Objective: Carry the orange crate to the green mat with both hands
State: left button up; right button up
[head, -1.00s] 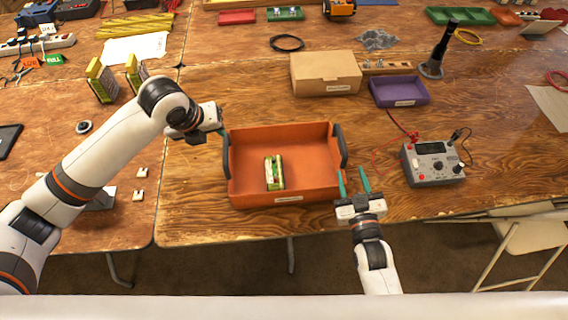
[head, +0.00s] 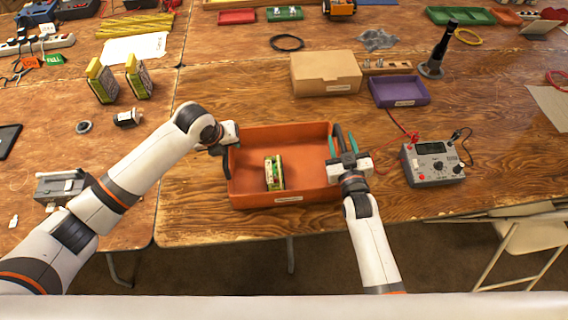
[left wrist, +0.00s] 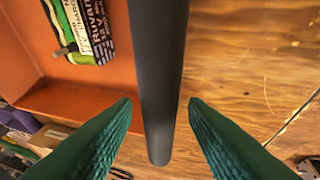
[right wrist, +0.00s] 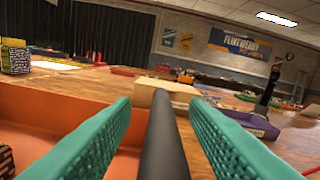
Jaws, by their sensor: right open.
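The orange crate (head: 300,185) sits on the wooden table with a small green-and-white box (head: 275,172) inside. It has a dark handle at each short side. My left gripper (head: 226,147) is at the left handle (head: 226,165); its fingers are mostly hidden in the head view. In the left wrist view its green fingers (left wrist: 160,105) stand open on either side of the dark handle bar (left wrist: 158,60). My right gripper (head: 341,143) is open, its fingers on either side of the right handle (right wrist: 165,140). I cannot make out a green mat.
A grey meter (head: 432,163) with leads stands close right of my right gripper. A cardboard box (head: 325,73) and a purple tray (head: 399,91) lie behind the crate. Yellow-topped boxes (head: 102,82) stand at the left. The table's front edge is just before the crate.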

pick_arm(q)
jog(key=shift+c, duration=0.4)
pick_arm(e)
jog(key=shift+c, duration=0.3)
pick_arm(q)
grip_shut()
pick_arm(e)
grip_shut()
pick_arm(q)
jog(key=shift+w+r, duration=0.1)
jog(key=shift+r, duration=0.15)
pick_arm(e)
jog(key=shift+r, duration=0.25)
